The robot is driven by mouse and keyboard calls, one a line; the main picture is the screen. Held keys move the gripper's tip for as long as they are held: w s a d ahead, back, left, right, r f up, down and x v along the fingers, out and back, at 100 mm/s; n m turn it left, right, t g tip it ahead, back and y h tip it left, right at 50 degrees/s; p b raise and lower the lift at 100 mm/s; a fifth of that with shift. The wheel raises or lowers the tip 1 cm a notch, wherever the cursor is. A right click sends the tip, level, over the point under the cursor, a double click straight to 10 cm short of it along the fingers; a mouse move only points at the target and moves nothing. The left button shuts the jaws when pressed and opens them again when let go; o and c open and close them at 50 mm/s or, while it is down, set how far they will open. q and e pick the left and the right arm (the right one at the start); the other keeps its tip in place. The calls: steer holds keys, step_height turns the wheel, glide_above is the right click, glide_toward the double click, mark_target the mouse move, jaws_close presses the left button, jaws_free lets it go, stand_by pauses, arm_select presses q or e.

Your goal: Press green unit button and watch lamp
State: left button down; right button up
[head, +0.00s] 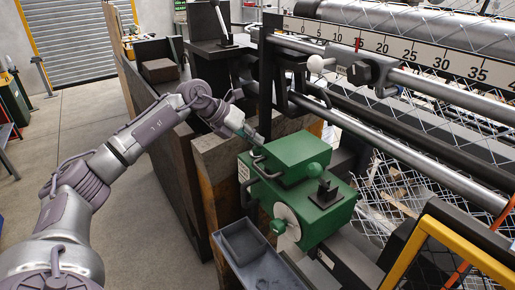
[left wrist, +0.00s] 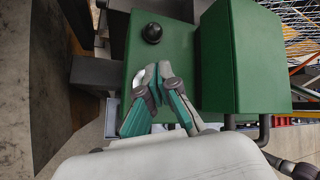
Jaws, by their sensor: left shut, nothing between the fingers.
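The green unit (head: 295,157) stands below the rail in the middle of the head view. I cannot tell which part is the lamp, or whether any is lit. My left gripper (head: 257,141) is at the unit's far left edge. In the left wrist view its fingers (left wrist: 160,68) are shut and empty over the green surface (left wrist: 180,50). A round black button (left wrist: 152,32) lies just beyond the fingertips, apart from them in the picture. My right gripper is out of view.
A grey open tray (head: 255,262) and a pale disc (head: 287,222) are at the unit's front. A metal handle (head: 265,165) sticks out on its left. Steel rails and a numbered scale (head: 400,60) run above right.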

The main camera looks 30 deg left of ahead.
mark_target(255, 148)
arm_select(q)
steer(key=shift+f, duration=0.5)
stand_by(0.4)
steer(key=shift+r+p, duration=0.5)
steer(key=shift+r, duration=0.4)
steer(key=shift+r, duration=0.15)
step_height(255, 148, up, 5)
steer(key=p, duration=0.4)
stand_by(0.6)
